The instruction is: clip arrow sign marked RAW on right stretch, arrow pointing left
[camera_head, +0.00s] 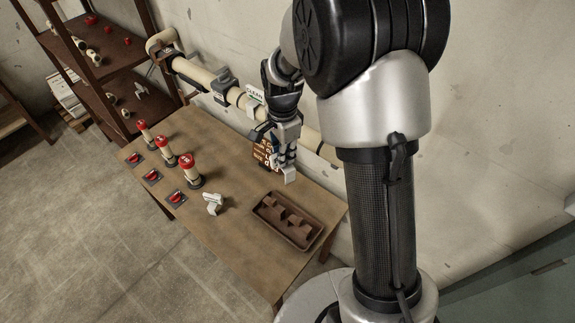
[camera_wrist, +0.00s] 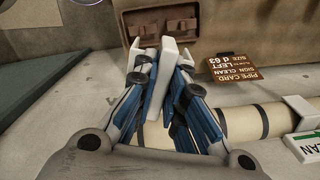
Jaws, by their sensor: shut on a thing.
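My gripper (camera_head: 287,158) is over the far right part of the table, near the wall pipe. Its fingers are shut on a small white piece (camera_head: 289,175), which also shows between the fingertips in the wrist view (camera_wrist: 167,58); no lettering or arrow on it is readable. The cream pipe (camera_head: 307,133) runs along the wall behind the table, and its right stretch is partly hidden by my arm. A white sign reading CLEAN (camera_head: 255,93) is on the pipe, left of my gripper; its edge shows in the wrist view (camera_wrist: 304,143). Another white piece (camera_head: 213,202) lies on the table.
A brown pipe card (camera_wrist: 235,68) reads SIGN CLEAN, LEFT, size d 63. A brown tray (camera_head: 262,221) with dividers sits at the table's right end. Several red-topped cylinders (camera_head: 190,170) stand at the left. The table (camera_head: 225,245) is clear at the front.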

